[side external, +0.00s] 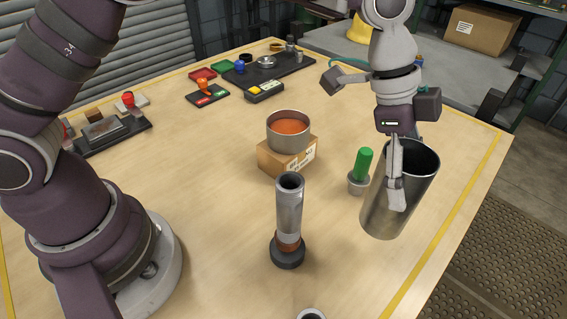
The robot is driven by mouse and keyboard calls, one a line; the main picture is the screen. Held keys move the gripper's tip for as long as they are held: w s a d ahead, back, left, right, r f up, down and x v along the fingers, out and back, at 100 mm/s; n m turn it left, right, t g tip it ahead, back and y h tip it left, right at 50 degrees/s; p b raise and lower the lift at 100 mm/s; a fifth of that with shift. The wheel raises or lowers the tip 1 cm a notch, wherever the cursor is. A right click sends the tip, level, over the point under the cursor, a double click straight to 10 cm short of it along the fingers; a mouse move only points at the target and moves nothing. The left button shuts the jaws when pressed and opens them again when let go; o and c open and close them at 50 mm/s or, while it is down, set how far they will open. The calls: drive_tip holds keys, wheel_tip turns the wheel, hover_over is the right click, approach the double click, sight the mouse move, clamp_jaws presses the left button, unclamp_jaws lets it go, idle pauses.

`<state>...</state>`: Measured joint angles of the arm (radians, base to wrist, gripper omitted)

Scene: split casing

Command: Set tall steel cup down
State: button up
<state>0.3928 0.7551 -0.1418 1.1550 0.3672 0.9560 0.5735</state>
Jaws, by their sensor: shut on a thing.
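The tall steel cup (375,205) is at the right of the table, with its open mouth up and its body leaning a little in the picture. My gripper (397,192) comes down from above and is shut on the cup. One finger lies against the near outer wall; the other finger is hidden. I cannot tell whether the cup's base touches the table or is slightly above it.
A green-handled piece in a small grey cup (357,187) stands close left of the steel cup. A metal tube on a dark base (289,215) stands at centre. A round pot (288,138) sits on a cardboard box (272,160). The yellow-lined table edge (445,218) is close right.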

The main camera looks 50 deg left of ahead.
wheel_tip(320, 180, up, 7)
drive_tip(key=w+a+n+t+y, duration=0.3)
drive_tip(key=a+n, duration=0.8)
drive_tip(key=a, duration=2)
drive_tip(key=s+a+n+y, duration=0.3)
drive_tip(key=s+a+n, duration=0.5)
drive_tip(key=s+a, duration=0.55)
drive_tip(key=shift+t, duration=0.3)
drive_tip(key=f, duration=0.9)
drive_tip(key=w+f, duration=0.1)
drive_tip(key=f, duration=0.4)
drive_tip(key=shift+a, duration=0.25)
